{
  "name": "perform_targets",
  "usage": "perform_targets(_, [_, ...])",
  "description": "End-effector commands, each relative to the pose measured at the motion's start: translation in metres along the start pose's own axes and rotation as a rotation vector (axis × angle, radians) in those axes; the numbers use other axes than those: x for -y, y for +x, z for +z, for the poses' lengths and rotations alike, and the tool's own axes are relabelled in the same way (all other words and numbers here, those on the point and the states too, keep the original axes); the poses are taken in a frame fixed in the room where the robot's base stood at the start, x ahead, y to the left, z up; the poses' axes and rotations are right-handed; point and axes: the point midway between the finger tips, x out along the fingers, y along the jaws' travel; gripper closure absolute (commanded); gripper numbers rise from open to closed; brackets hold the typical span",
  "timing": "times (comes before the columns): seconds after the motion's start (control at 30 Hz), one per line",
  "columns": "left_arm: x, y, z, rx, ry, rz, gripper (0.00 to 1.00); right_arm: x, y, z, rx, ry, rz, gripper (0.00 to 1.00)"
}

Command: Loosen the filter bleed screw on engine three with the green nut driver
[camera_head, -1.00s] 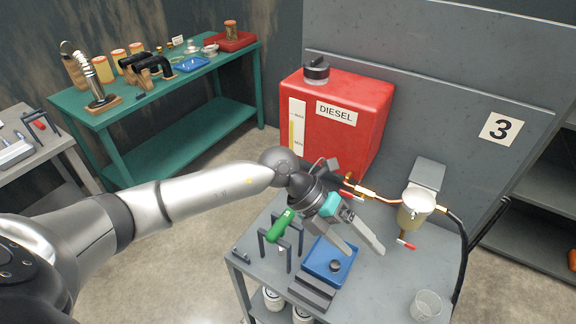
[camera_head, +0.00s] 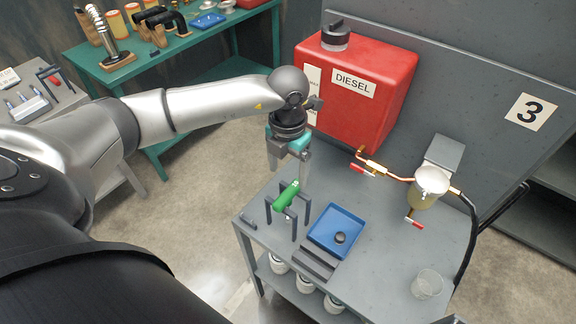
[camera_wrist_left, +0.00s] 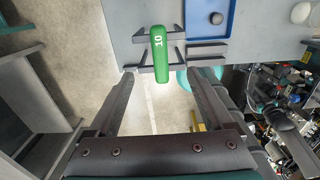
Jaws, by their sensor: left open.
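My left gripper (camera_head: 288,182) points down, open and empty, right above the handle. Its jaws also show spread in the left wrist view (camera_wrist_left: 160,82). The filter (camera_head: 430,185), with a white top and yellowish bowl, stands at the right below the 3 sign (camera_head: 531,113). I cannot make out the bleed screw. My right gripper is not in view.
A blue tray (camera_head: 322,241) with a small dark round part sits right of the stand, near a grey block (camera_head: 315,264). A clear cup (camera_head: 427,284) is at the front right. A red diesel tank (camera_head: 392,85) and copper pipe with red-handled valves stand behind.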

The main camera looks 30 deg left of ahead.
Motion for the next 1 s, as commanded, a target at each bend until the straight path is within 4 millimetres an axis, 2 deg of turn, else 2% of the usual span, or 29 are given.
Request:
perform_targets(0.03, [0.000,0.009,0.000,-0.001,0.000,-0.001,0.15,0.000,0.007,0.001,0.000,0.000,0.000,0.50])
perform_targets(0.6, [0.001,0.066,0.000,0.000,0.001,-0.002,0.15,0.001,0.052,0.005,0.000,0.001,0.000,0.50])
perform_targets(0.8, [0.001,0.078,0.000,0.001,0.001,-0.002,0.15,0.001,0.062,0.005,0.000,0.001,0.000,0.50])
perform_targets(1.0, [0.001,0.079,0.000,0.001,0.001,-0.002,0.15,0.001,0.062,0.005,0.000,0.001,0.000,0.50])
